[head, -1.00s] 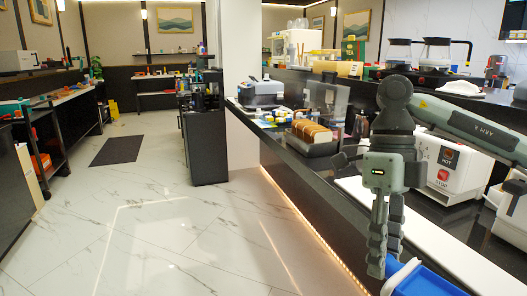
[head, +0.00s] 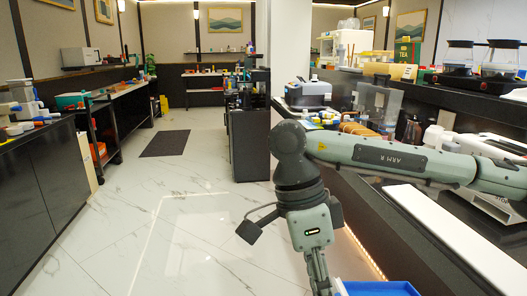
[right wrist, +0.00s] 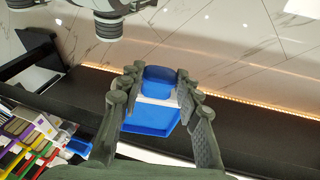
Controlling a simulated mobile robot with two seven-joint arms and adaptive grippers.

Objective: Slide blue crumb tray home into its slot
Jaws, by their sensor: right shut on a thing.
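The blue crumb tray (head: 380,289) shows at the bottom edge of the head view, cut off by the frame. My right gripper (right wrist: 157,84) is shut on this part, one finger on each side. In the head view its fingers are mostly below the frame. A white machine (head: 508,146) on the counter at the right is largely hidden behind my right arm. I cannot see the slot. My left gripper is not in view.
A white strip (head: 455,235) runs along the dark counter at the right. A grey appliance (head: 308,92) and bread (head: 358,128) stand further along it. Open marble floor (head: 190,235) lies to the left. Several coloured items (right wrist: 35,140) lie at the left in the wrist view.

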